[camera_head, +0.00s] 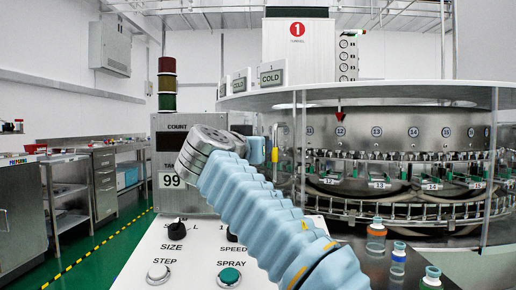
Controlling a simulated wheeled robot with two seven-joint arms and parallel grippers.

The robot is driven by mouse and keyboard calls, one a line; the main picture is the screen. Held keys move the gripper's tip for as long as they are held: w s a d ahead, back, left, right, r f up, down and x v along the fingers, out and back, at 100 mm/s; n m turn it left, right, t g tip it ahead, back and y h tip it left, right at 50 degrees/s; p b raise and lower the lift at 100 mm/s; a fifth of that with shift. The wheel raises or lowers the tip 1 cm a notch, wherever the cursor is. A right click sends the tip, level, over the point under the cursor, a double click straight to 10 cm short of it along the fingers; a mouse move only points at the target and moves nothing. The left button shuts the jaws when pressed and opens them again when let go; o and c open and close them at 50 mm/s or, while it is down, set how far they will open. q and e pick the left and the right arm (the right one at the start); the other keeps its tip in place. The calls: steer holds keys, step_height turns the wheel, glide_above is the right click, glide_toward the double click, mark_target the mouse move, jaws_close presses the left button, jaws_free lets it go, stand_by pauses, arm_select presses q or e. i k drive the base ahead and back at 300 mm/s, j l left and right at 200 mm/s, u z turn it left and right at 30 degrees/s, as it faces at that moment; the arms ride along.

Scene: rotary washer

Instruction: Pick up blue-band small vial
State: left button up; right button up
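The blue-band small vial (398,257) stands upright at the lower right, with a pale cap and a blue band. It is between an orange-band vial (376,235) behind it to the left and a green-band vial (431,277) in front to the right. The green-band vial is cut by the lower edge. One arm of mine, in a light blue sleeve, rises from the bottom middle to the upper left, well left of the vials. No other gripper shows. Nothing is seen touching the blue-band vial.
A control panel (140,265) with knobs and buttons lies at the lower middle, partly behind my arm. The rotary washer (400,140) with numbered stations fills the right, behind the vials. Steel benches (100,185) stand at the left. A dark surface surrounds the vials.

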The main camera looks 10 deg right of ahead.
mark_target(398, 256)
steer(key=k+j, duration=0.15)
steer(key=k, duration=0.35)
steer(key=k+j, duration=0.2)
steer(key=k, duration=0.3)
steer(key=k+j, duration=0.15)
steer(key=k, duration=0.3)
